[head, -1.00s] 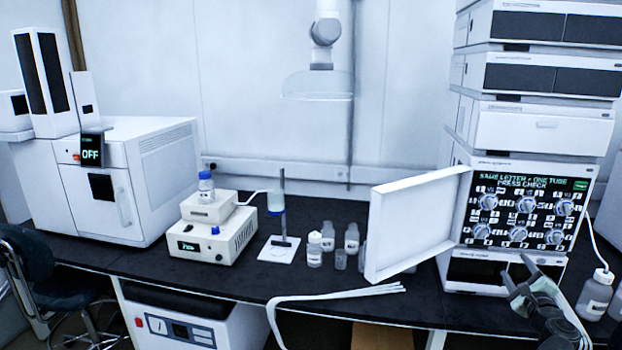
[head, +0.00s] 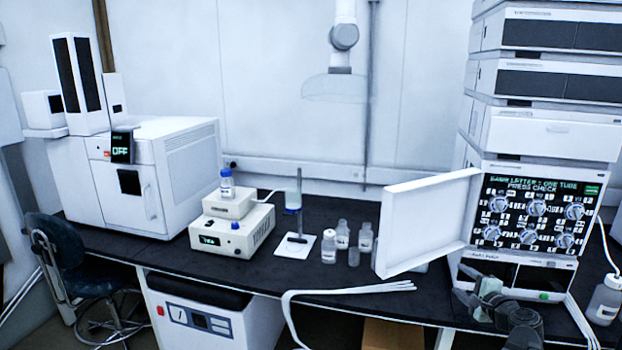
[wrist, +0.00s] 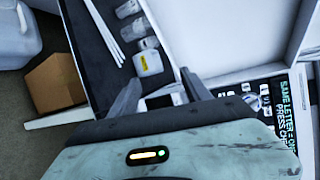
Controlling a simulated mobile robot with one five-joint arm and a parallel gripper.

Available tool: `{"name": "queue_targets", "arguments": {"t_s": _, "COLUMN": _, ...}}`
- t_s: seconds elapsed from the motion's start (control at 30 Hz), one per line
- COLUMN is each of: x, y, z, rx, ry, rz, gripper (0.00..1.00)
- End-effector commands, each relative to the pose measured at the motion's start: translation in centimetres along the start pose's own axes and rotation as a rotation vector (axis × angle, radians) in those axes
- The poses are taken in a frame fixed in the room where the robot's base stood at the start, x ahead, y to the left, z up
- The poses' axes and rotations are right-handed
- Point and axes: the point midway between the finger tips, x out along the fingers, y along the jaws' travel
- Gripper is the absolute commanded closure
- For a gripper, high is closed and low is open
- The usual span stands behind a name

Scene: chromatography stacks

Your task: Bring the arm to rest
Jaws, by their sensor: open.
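My gripper (head: 461,286) is at the lower right of the head view, in front of the lower part of the right instrument stack (head: 536,124). Its jaws are open, with nothing seen between them. In the wrist view the two dark fingers of my gripper (wrist: 160,78) stand apart, and the bench edge with small bottles shows beyond them. The stack's knob panel (head: 536,212) reads "SAME LETTER = ONE TUBE PRESS CHECK". Its white door (head: 428,225) stands open to the left. The panel text also shows at the right of the wrist view (wrist: 290,105).
White tubing (head: 345,291) lies along the bench's front edge. Several small bottles (head: 342,235) stand left of the door. A stirrer unit (head: 233,235) and a large white instrument (head: 150,180) stand farther left. A labelled bottle (head: 605,300) is at the far right. A chair (head: 75,260) stands front left.

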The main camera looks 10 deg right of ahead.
Motion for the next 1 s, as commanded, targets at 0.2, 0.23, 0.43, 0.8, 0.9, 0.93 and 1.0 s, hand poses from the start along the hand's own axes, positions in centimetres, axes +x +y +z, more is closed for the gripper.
{"name": "queue_targets", "arguments": {"t_s": 0.2, "x": 3.6, "y": 6.5, "z": 14.3, "rx": -0.381, "ry": -0.290, "rz": 0.306, "gripper": 0.44}}
{"name": "queue_targets", "arguments": {"t_s": 0.23, "x": 3.7, "y": 8.0, "z": 16.6, "rx": -0.454, "ry": -0.344, "rz": 0.363, "gripper": 0.44}}
{"name": "queue_targets", "arguments": {"t_s": 0.43, "x": -0.3, "y": 17.5, "z": 29.3, "rx": -1.018, "ry": -0.730, "rz": 0.788, "gripper": 0.44}}
{"name": "queue_targets", "arguments": {"t_s": 0.8, "x": -6.4, "y": 21.1, "z": 32.7, "rx": -1.455, "ry": -0.960, "rz": 1.149, "gripper": 0.44}}
{"name": "queue_targets", "arguments": {"t_s": 0.9, "x": -6.4, "y": 21.1, "z": 32.7, "rx": -1.453, "ry": -0.959, "rz": 1.149, "gripper": 0.44}}
{"name": "queue_targets", "arguments": {"t_s": 0.93, "x": -6.4, "y": 21.1, "z": 32.7, "rx": -1.453, "ry": -0.958, "rz": 1.149, "gripper": 0.44}}
{"name": "queue_targets", "arguments": {"t_s": 1.0, "x": -6.3, "y": 21.1, "z": 32.7, "rx": -1.452, "ry": -0.957, "rz": 1.148, "gripper": 0.49}}
